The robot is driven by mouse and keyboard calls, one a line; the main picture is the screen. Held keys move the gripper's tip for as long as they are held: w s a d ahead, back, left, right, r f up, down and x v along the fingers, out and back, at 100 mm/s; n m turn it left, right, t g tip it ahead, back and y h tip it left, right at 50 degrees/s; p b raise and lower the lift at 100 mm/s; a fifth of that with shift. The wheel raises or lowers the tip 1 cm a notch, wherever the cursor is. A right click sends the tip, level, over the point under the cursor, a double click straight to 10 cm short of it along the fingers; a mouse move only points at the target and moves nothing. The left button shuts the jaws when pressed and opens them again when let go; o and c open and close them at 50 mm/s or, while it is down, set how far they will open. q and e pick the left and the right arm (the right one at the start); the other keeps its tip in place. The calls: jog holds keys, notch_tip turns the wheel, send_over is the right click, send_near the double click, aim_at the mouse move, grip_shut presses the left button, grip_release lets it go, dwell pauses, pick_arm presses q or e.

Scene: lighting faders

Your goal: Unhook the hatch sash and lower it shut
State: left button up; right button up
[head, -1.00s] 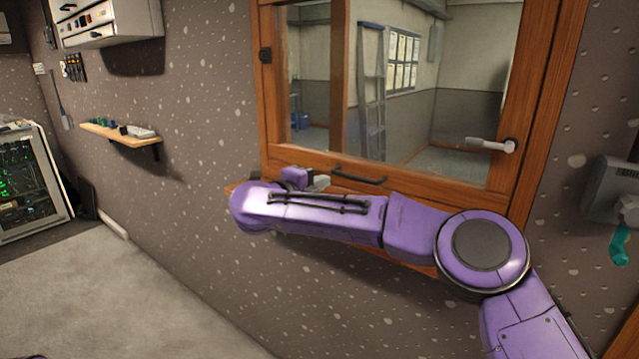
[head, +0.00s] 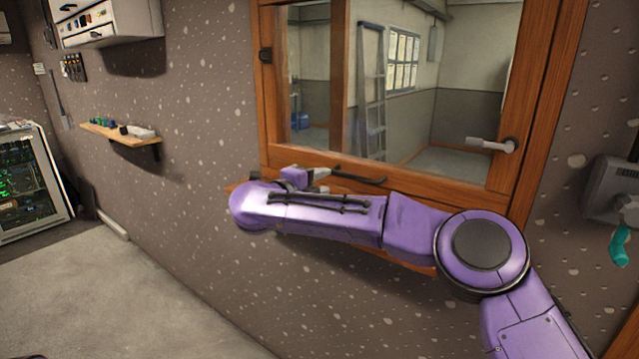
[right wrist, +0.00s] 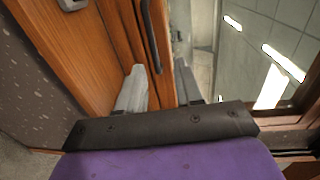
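The hatch sash is a glazed panel in a wooden frame (head: 430,185), and it stands against the speckled wall. A dark bar handle (head: 360,178) is on its bottom rail; in the right wrist view the handle (right wrist: 149,38) lies ahead of the fingers. A pale lever (head: 490,145) sits on the right side of the frame, and a small black fitting (head: 265,55) on the left. My right gripper (head: 318,173) is by the handle's left end. My left gripper is out of view.
A small shelf (head: 122,136) and a cabinet (head: 105,24) are on the wall to the left. A grey wall device (head: 612,190) is at the right. The floor at left is clear.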

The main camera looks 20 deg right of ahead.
jog(key=b+v, duration=0.3)
jog(key=v, duration=0.7)
jog(key=shift+s+a, duration=0.15)
jog(key=shift+a, duration=0.1)
